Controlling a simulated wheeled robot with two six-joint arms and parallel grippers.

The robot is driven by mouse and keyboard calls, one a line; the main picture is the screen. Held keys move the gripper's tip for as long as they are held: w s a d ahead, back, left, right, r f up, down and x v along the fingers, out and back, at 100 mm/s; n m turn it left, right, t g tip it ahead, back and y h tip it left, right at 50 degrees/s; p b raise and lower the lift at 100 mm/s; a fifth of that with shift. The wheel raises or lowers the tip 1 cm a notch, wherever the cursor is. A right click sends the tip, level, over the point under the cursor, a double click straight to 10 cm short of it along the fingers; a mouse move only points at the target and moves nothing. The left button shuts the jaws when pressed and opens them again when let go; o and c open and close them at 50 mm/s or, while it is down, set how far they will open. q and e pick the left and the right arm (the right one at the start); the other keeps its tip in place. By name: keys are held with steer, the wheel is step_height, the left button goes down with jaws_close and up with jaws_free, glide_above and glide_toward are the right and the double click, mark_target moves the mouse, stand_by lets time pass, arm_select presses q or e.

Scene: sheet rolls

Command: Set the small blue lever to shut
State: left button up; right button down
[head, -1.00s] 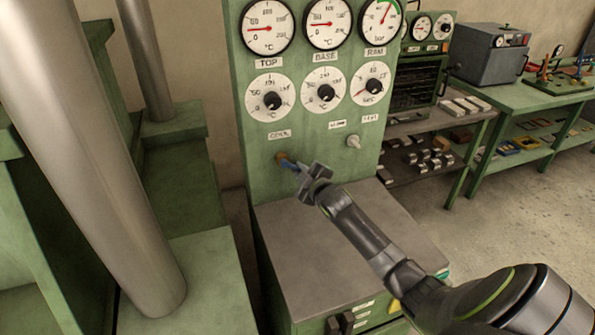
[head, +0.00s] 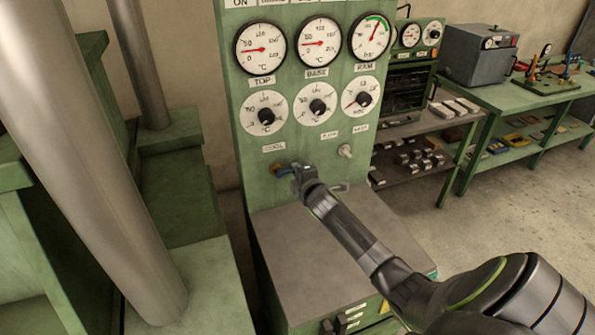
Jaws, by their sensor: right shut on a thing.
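The small blue lever (head: 284,171) sits on a brass fitting on the front of the green control panel (head: 225,110), below the COOL label. A short piece of blue shows between the brass and my gripper, and it looks roughly level, pointing right. My right gripper (head: 295,174) is shut on the lever's outer end, which the fingers hide. The right arm reaches in from the lower right. My left gripper is not in view.
Dials and knobs fill the panel above, and a pale small knob (head: 345,151) sticks out to the right of the lever. A grey-topped cabinet (head: 310,265) lies under my forearm. A thick metal column (head: 95,150) stands at the left.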

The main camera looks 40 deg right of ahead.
stand_by(0.4)
steer(key=c, duration=1.5)
jaws_free()
steer(key=shift+o, duration=0.2)
steer(key=shift+s, duration=0.1)
steer(key=b+v, duration=0.2)
steer(key=v, duration=1.5)
steer(key=shift+r+b, duration=0.15)
steer(key=shift+b, duration=0.25)
steer(key=shift+a, duration=0.1)
